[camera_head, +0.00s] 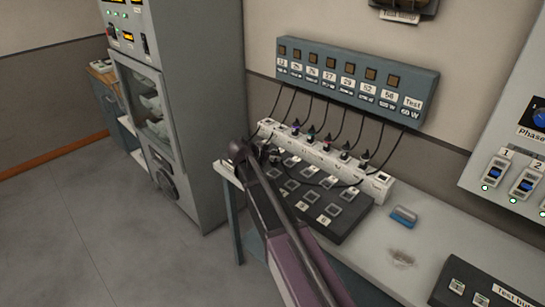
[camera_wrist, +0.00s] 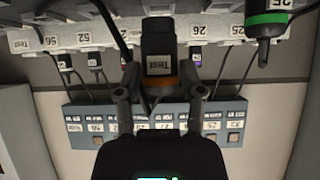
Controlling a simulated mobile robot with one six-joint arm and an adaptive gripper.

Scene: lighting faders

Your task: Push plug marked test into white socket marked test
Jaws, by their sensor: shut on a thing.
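In the wrist view, which looks upside down, my gripper (camera_wrist: 159,82) is shut on a black plug (camera_wrist: 158,42) with an orange band and a small white label that seems to read "Test". The plug is held in front of the white socket strip (camera_wrist: 108,37). The socket marked Test (camera_wrist: 20,42) is at the strip's left end in this view, well to the side of the plug. In the head view the strip (camera_head: 322,152) runs along the wall, with its end socket (camera_head: 381,179) at the right. My arm hides most of the gripper there.
Several cabled plugs sit in the strip; a green-banded plug (camera_wrist: 265,22) is close at upper right. Cables hang from the blue-grey wall panel (camera_head: 350,78). A dark fader board (camera_head: 338,222) lies before the strip. A blue object (camera_head: 403,215) lies on the bench (camera_head: 440,238).

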